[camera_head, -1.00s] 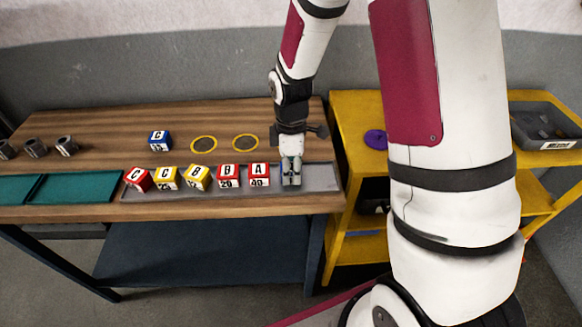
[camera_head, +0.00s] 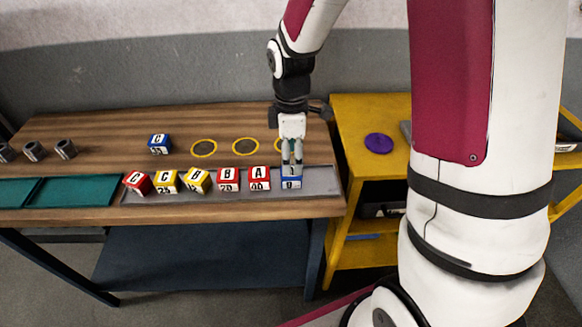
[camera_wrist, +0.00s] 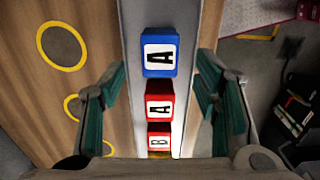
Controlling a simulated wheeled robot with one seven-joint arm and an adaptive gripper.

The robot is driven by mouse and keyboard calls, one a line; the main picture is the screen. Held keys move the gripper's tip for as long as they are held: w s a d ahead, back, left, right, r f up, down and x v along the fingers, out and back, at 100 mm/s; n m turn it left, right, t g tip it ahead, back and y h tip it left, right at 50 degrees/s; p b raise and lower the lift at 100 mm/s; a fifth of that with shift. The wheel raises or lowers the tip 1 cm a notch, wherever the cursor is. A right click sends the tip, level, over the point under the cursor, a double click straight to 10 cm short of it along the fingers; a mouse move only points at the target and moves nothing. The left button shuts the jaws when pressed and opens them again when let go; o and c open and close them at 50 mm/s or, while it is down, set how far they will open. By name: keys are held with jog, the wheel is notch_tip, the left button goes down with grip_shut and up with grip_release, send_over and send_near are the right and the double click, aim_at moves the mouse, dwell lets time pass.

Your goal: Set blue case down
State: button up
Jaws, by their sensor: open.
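A blue case (camera_head: 291,183) stands at the right end of the grey tray (camera_head: 322,180), to the right of the red A case (camera_head: 259,179). In the wrist view the blue case (camera_wrist: 159,52) shows a white label with an A. My gripper (camera_head: 292,156) is directly above it in the head view, open and empty. In the wrist view the gripper's fingers (camera_wrist: 160,72) are spread wide to either side of the row, clear of the blue case. A second blue case (camera_head: 159,143), marked C, stands on the wooden tabletop at the back.
Red and yellow cases (camera_head: 167,181) stand to the left in the tray. Yellow rings (camera_head: 245,147) mark the tabletop behind. Green trays (camera_head: 82,189) lie at the left. A yellow shelf (camera_head: 352,112) with a purple disc (camera_head: 378,143) stands at the right.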

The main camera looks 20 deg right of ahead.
jog(key=s+r+m+t, duration=0.1)
jog(key=s+r+m, duration=0.25)
jog(key=r, duration=0.55)
jog(key=s+r+m+t, duration=0.25)
jog(key=s+r, duration=0.25)
jog(key=r, duration=0.3)
jog(key=s+r+m+t, duration=0.1)
jog(key=s+r+m, duration=0.3)
jog(key=s+m, duration=0.4)
jog(key=s, duration=0.3)
jog(key=shift+s+t, duration=0.2)
jog(key=shift+t, duration=0.15)
